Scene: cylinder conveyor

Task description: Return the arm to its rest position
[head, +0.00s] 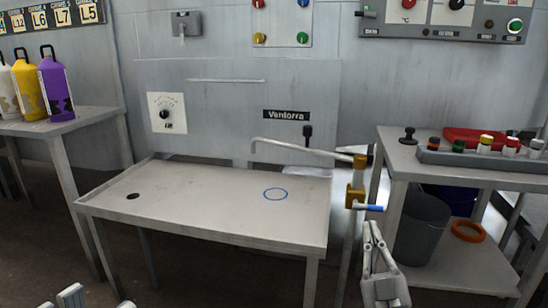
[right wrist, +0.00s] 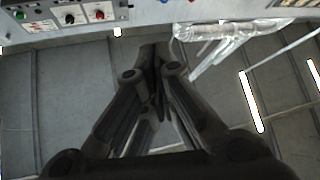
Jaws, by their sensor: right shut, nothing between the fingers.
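My right gripper (head: 374,236) is in the lower right of the head view, pointing up, in front of the gap between two tables. It is shut and empty. In the right wrist view its dark fingers (right wrist: 152,65) come together at the tips, with only wall and panels beyond. My left gripper (head: 98,299) shows only as pale fingertips at the bottom left edge of the head view. These tips stand apart with nothing visible between them; the rest is cut off.
A grey table (head: 215,205) with a blue ring mark (head: 275,194) stands in the middle, its top clear. A tap-like pipe (head: 300,148) and brass valve (head: 356,185) with a blue handle are close to my right gripper. A right-hand table (head: 400,160) has a grey bin (head: 422,228) below.

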